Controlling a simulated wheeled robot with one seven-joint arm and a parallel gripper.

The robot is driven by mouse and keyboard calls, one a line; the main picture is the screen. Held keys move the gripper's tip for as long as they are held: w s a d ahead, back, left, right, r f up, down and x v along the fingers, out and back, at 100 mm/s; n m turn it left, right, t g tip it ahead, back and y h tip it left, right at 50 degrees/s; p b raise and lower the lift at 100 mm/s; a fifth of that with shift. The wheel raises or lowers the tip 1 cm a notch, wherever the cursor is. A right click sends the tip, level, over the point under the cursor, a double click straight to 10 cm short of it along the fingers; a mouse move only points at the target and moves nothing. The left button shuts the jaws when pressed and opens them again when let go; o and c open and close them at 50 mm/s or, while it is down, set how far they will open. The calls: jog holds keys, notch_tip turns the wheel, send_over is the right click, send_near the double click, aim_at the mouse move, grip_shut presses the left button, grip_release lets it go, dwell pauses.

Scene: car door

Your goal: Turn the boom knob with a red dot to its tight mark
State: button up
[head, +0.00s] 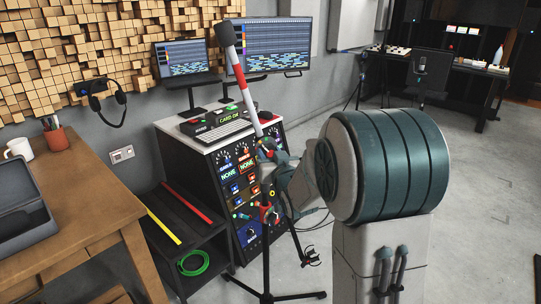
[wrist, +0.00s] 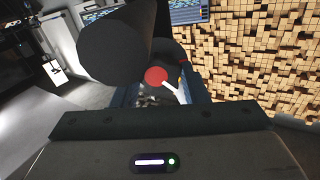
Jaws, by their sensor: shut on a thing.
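The boom knob shows in the wrist view as a dark round part with a red dot (wrist: 156,76) on it. A white pointer-like bar (wrist: 173,91) sits just right of the dot. My gripper (wrist: 160,98) is shut on the knob, with its bluish fingers at either side; the contact itself is mostly hidden. In the head view, my gripper (head: 274,160) is at the joint of the microphone stand. The boom (head: 247,96), banded red and white, slants up left to a dark microphone (head: 225,33). I cannot make out a tight mark.
A rack (head: 240,185) with lit panels stands right behind the stand. The stand's tripod legs (head: 266,295) spread on the floor. A wooden desk (head: 90,185) and a low black shelf (head: 185,235) are at left.

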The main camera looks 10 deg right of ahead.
jog(key=m+b, duration=0.3)
jog(key=shift+f+m+b, duration=0.15)
jog(key=shift+m+b, duration=0.15)
jog(key=shift+b, duration=0.05)
jog(key=shift+r+m+b, duration=0.2)
jog(key=shift+m+b, duration=0.75)
jog(key=shift+m, duration=1.25)
jog(key=o, duration=1)
jog(key=shift+c, duration=0.2)
jog(key=s+d, duration=0.1)
jog(key=s, duration=1.2)
jog(key=shift+s+d+p, duration=0.2)
jog(key=shift+s+p, duration=0.2)
